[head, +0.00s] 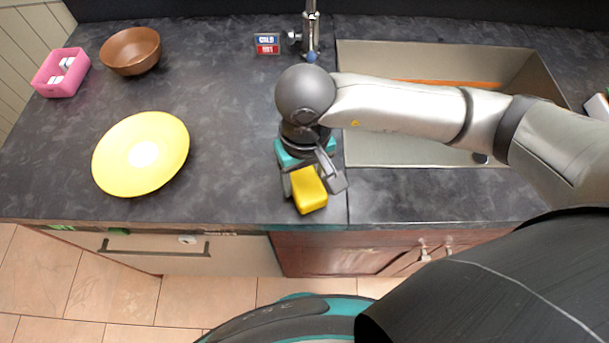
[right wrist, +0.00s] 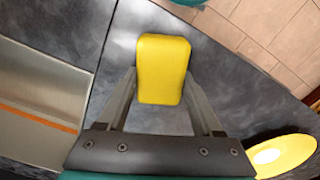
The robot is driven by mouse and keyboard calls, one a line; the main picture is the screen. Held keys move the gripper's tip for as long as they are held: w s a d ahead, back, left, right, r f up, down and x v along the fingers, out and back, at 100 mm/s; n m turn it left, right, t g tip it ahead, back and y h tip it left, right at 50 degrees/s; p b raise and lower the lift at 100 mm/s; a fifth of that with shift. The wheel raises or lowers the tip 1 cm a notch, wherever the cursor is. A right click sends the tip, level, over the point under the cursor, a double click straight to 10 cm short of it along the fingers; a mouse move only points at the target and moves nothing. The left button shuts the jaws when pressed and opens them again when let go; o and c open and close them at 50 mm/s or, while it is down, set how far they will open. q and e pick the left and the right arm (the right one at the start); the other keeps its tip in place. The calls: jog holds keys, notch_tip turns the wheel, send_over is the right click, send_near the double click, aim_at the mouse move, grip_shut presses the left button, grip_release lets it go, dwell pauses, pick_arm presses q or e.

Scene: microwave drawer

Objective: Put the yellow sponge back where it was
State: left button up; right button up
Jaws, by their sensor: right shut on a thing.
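The yellow sponge (head: 309,190) is between the fingers of my right gripper (head: 314,187), which is shut on it, over the front part of the dark counter just left of the sink. In the right wrist view the sponge (right wrist: 163,70) sits upright in the picture, with one finger of the gripper (right wrist: 161,88) along each side. The sponge appears to be a little above the counter; I cannot tell the exact gap. My left gripper is not in view.
A yellow plate (head: 141,153), a brown bowl (head: 130,50) and a pink container (head: 61,73) stand on the left. The sink (head: 400,150) and faucet (head: 311,35) are at the right and back. A drawer front with a handle (head: 155,252) is below. Counter between plate and gripper is clear.

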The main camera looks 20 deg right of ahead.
aim_at(304, 180)
jog(key=shift+f, duration=0.15)
jog(key=o, duration=1.2)
jog(key=shift+w+r, duration=0.1)
jog(key=shift+r, duration=0.45)
notch_tip(304, 180, up, 11)
jog(key=shift+r+p, duration=0.15)
jog(key=shift+p, duration=0.2)
